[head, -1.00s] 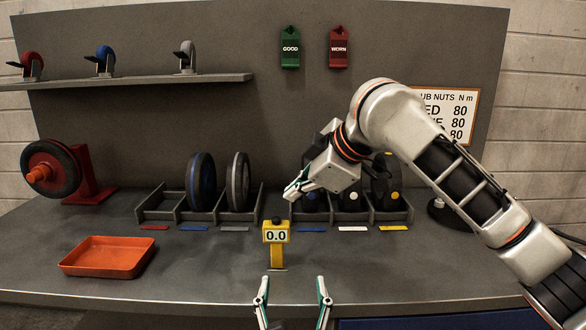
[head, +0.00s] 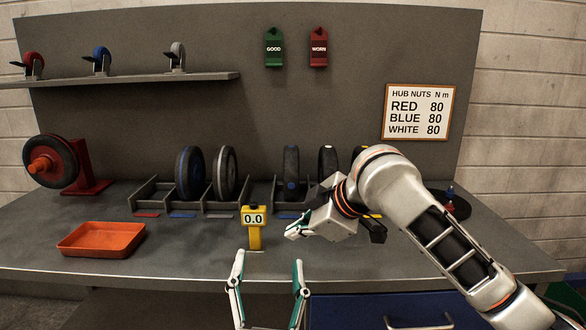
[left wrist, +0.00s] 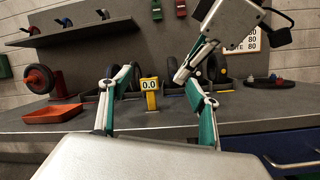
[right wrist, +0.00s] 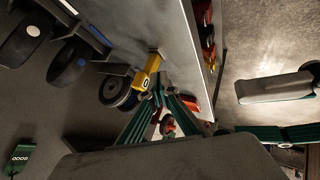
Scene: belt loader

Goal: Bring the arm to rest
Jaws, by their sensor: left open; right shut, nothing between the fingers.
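My right arm reaches in from the right in the head view. Its gripper (head: 292,232) is shut and empty, above the bench just right of the yellow gauge (head: 254,238) that reads 0.0. The right gripper also shows at the upper right of the left wrist view. My left gripper (head: 268,268) is open and empty at the bench's front edge, below the gauge. In the left wrist view the gauge (left wrist: 151,101) appears between its spread fingers. In the right wrist view the yellow gauge (right wrist: 147,72) is near the shut fingers.
An orange tray (head: 102,239) lies at the left of the bench (head: 190,255). Wheels stand in grey racks (head: 205,207) behind the gauge; my right arm hides part of the right rack. A red wheel stand (head: 88,172) is at the left. Bench space between tray and gauge is clear.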

